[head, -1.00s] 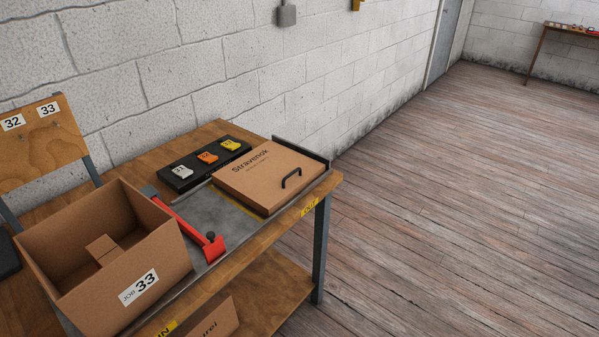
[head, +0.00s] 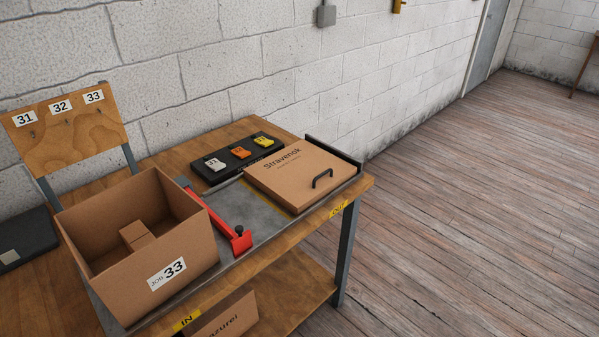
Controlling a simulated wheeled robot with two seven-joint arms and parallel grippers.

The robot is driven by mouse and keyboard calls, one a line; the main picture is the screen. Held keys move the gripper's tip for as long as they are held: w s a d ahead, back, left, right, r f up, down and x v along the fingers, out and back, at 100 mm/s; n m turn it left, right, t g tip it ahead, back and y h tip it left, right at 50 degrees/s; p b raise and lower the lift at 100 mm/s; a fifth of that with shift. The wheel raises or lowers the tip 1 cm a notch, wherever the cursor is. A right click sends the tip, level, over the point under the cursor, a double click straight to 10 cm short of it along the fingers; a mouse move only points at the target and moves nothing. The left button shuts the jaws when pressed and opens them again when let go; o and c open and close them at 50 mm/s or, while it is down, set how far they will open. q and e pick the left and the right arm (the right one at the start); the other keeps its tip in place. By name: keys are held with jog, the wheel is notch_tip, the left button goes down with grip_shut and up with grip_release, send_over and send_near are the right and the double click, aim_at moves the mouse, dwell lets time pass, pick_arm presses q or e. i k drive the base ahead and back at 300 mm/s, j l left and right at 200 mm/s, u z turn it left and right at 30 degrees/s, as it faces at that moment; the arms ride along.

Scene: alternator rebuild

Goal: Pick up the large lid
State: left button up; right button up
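The large lid (head: 298,181) is a flat brown cardboard piece printed "Stravenok", with a black handle (head: 322,179) near its front right side. It lies flat at the right end of the workbench, against a low dark raised edge. I cannot tell whether anything is under it. An open cardboard box (head: 196,262) labelled "JOB 33" stands to its left with a smaller brown carton (head: 137,235) inside. Neither of my grippers shows in the head view.
A red tool (head: 238,240) lies between box and lid. A black tray (head: 215,173) with numbered white, orange and yellow tags sits behind. A numbered hook board (head: 68,134) stands back left. Another carton (head: 222,318) is on the lower shelf. Open floor lies right.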

aim_at(298, 175)
jog(key=i+l+u, duration=0.4)
jog(key=l, duration=0.2)
jog(key=i+l+u, duration=0.2)
jog(key=l, duration=0.15)
jog(key=i+l+u, duration=0.2)
jog(key=l, duration=0.2)
jog(key=k+j, duration=0.05)
jog(key=k, duration=0.05)
